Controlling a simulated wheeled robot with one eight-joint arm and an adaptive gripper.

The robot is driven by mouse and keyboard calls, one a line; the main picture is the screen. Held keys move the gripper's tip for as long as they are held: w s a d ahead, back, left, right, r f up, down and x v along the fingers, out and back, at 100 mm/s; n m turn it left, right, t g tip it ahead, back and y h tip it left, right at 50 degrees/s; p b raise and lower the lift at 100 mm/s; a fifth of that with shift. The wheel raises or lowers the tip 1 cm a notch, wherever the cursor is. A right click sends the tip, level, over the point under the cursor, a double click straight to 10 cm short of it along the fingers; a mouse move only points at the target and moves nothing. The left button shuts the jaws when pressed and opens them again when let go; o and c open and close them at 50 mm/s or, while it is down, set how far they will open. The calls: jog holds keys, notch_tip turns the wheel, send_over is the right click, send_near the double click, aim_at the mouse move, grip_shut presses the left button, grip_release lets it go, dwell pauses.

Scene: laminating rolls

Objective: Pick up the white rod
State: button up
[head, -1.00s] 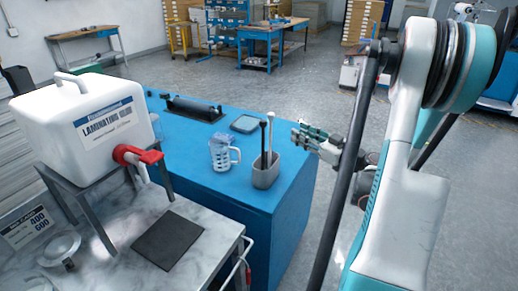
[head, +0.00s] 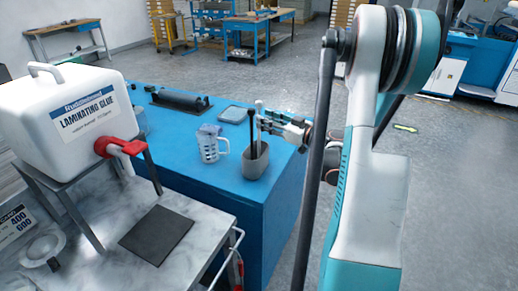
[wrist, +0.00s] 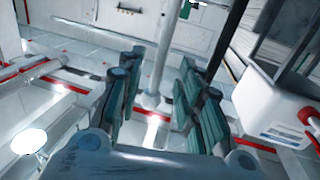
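A white rod (head: 259,106) stands upright beside a black rod (head: 252,132) in a grey cup (head: 256,163) on the blue table. My gripper (head: 266,122) reaches in from the right at the height of the rods' upper parts. In the wrist view, my gripper (wrist: 158,92) is open, with teal-padded fingers apart. The pale rod (wrist: 162,55) shows in the gap between them, and the black rod (wrist: 226,40) passes on the right, partly behind the right fingers. I cannot tell whether any finger touches the white rod.
A clear measuring jug (head: 209,147) stands left of the cup. A dark roller (head: 180,100) and a small tray (head: 232,114) lie farther back. A white glue container (head: 75,125) with a red tap stands at the left, above a marble-topped cart (head: 190,232).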

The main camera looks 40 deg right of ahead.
jog(key=w, duration=0.2)
jog(key=w+b, duration=0.1)
jog(key=w, duration=0.1)
jog(key=shift+a+f, duration=0.1)
jog(key=shift+a, duration=0.25)
jog(key=shift+s, duration=0.1)
grip_shut()
